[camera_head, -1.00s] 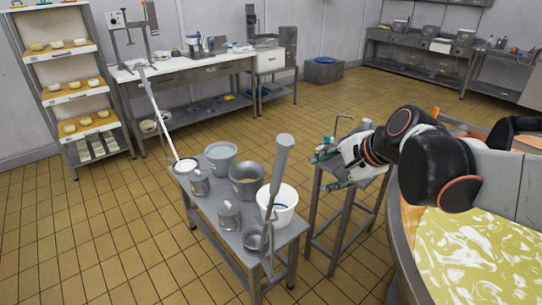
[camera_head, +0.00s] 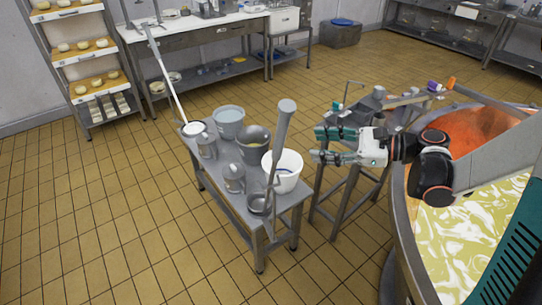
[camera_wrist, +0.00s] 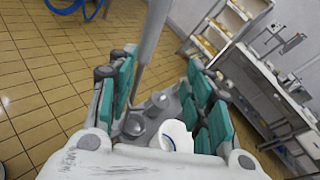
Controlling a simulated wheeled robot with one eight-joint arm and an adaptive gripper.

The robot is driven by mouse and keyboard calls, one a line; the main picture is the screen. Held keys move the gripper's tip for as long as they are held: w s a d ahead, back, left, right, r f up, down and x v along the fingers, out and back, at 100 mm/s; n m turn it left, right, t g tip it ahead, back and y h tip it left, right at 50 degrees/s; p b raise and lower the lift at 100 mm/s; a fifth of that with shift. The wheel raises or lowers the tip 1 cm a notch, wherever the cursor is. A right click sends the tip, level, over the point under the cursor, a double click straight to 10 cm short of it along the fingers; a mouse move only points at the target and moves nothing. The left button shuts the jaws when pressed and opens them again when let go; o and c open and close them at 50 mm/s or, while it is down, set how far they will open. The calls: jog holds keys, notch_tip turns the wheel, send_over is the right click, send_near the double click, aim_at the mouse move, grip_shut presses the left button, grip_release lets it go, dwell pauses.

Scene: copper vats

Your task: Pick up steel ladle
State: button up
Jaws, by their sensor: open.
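The steel ladle (camera_head: 279,140) stands at the near right end of a small grey steel table, its thick handle rising steeply and its bowl (camera_head: 259,203) low at the table's edge. My gripper (camera_head: 318,145) is open and empty, to the right of the handle, fingers pointing left at it. In the wrist view the handle (camera_wrist: 153,38) comes down from the top between the two teal-padded fingers (camera_wrist: 165,90), with a gap visible around it. The ladle's bowl there is small and partly hidden.
A stand (camera_head: 340,200) lies below my gripper. The copper vat (camera_head: 395,225) is at right.

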aim_at(282, 150)
jog(key=a+y+b, duration=0.1)
jog(key=a, duration=0.2)
jog(key=a+y+b, duration=0.1)
jog(key=a, duration=0.3)
jog(key=a+r+y+b, duration=0.1)
jog(key=a, duration=0.2)
jog(key=shift+w+a+g, duration=0.3)
jog(key=shift+w+a, duration=0.05)
jog(key=shift+w, duration=0.05)
jog(key=shift+w+a, duration=0.2)
jog(key=shift+a, duration=0.15)
grip_shut()
